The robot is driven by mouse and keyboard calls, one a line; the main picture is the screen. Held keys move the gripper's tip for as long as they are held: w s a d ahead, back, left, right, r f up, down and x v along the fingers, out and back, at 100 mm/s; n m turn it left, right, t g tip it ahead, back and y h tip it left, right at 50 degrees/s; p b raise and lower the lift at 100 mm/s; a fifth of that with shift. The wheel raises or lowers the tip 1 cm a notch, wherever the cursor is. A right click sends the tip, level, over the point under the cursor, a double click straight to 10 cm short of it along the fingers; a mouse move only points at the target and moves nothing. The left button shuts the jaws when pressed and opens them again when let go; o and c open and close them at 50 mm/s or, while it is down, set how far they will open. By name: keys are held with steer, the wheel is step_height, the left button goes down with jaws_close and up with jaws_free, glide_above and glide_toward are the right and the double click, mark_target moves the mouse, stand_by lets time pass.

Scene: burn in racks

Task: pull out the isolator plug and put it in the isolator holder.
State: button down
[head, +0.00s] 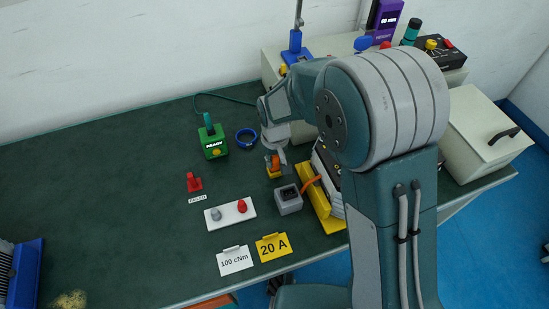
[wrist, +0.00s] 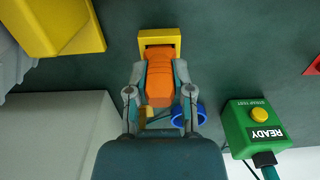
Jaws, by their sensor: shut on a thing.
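The orange isolator plug (wrist: 160,82) is between the two fingers of my gripper (wrist: 160,92), which is shut on it. The plug's far end meets a yellow square-framed block (wrist: 173,38) in the wrist view; I cannot tell how deep it sits. In the head view my gripper (head: 279,154) points down over the orange plug (head: 269,164) and the yellow block (head: 274,173), partly covering them. A grey box (head: 290,206) with a dark opening on top stands just nearer. Which of these two is the isolator holder is not marked.
A green READY box (head: 214,147) and a blue ring (head: 246,139) are left of my gripper. A yellow-based instrument (head: 316,207) stands close on the right. A white plate (head: 230,215) with two knobs, a red part (head: 194,182) and cards lie nearer. The table's left is mostly clear.

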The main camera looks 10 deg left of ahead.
steer(key=shift+f, duration=0.3)
steer(key=shift+c, duration=2.1)
jaws_free()
steer(key=shift+r, duration=0.1)
step_height(320, 180, up, 12)
steer(key=shift+f, duration=0.15)
